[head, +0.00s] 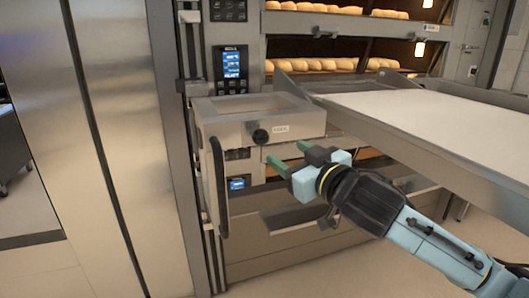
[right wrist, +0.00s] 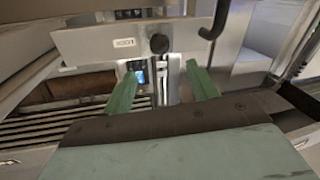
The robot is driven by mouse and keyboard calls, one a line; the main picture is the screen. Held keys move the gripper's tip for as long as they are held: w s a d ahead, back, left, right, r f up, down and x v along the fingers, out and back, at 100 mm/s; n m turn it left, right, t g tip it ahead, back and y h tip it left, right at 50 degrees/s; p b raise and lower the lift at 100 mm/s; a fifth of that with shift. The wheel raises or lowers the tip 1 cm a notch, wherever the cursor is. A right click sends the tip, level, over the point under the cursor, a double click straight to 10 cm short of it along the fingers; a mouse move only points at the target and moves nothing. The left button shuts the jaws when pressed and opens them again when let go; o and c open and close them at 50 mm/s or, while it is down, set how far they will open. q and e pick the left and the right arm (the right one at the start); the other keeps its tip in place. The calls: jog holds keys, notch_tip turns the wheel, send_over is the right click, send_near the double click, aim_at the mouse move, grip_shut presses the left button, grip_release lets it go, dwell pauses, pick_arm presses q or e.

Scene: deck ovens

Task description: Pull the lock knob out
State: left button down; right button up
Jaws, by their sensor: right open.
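The lock knob (head: 261,136) is a round black knob on the front face of a grey metal box, just left of a small white label. It also shows in the right wrist view (right wrist: 159,44), near the top middle. My right gripper (head: 287,156) has green fingers and is open and empty. It is a little below and to the right of the knob in the head view, apart from it. In the right wrist view its two fingers (right wrist: 162,88) stand wide apart, with the knob above the gap between them. My left gripper is not in view.
A wide pale loader deck (head: 430,115) with a metal rim extends to the right of the box. A dark vertical handle (head: 218,185) hangs at the box's left. Deck ovens with bread rows (head: 325,65) stand behind. A control screen (head: 232,62) is above the box.

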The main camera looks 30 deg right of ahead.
aim_at(265, 139)
jog(key=w, duration=0.3)
jog(key=w+p, duration=0.1)
jog(key=w, duration=0.2)
jog(key=w+p, duration=0.1)
jog(key=w, duration=0.3)
jog(key=shift+d, duration=0.25)
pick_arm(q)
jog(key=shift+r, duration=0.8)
pick_arm(e)
jog(key=shift+w, duration=0.4)
